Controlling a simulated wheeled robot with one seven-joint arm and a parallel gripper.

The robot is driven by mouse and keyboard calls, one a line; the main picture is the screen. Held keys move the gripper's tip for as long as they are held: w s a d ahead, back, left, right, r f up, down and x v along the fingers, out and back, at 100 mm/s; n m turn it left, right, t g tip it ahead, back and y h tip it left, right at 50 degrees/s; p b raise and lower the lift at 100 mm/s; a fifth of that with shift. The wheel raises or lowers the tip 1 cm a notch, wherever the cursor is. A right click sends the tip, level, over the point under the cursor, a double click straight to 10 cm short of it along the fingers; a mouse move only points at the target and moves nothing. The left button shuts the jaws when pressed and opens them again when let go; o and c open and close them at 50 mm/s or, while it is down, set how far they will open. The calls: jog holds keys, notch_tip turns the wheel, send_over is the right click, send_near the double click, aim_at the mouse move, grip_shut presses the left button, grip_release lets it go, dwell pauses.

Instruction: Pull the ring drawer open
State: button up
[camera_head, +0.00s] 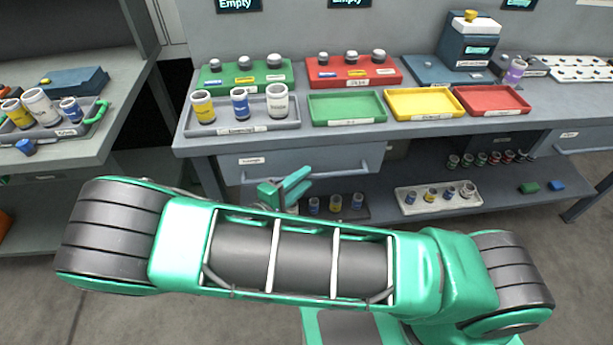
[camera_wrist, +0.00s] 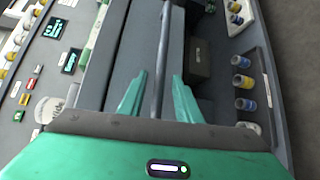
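A grey drawer (camera_head: 300,160) with a small label, too small to read, sits under the workbench's front edge and looks shut. Its long bar handle (camera_wrist: 163,55) runs up the wrist view in front of the drawer face (camera_wrist: 141,40). My gripper (camera_head: 303,179) is at the drawer's front, below its middle, in the head view. In the wrist view my gripper (camera_wrist: 160,76) is open, with one finger on each side of the bar. I see gaps between the fingers and the bar. My arm hides part of the area below.
The workbench (camera_head: 420,122) carries a grey tray of jars (camera_head: 275,125) and green, yellow and red trays. A lower shelf (camera_head: 378,205) holds racks of small jars. Another bench (camera_head: 115,135) stands at left. Floor (camera_head: 570,255) is clear at right.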

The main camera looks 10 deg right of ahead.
jog(key=shift+x, duration=1.2)
grip_shut()
jog(key=shift+s, duration=0.1)
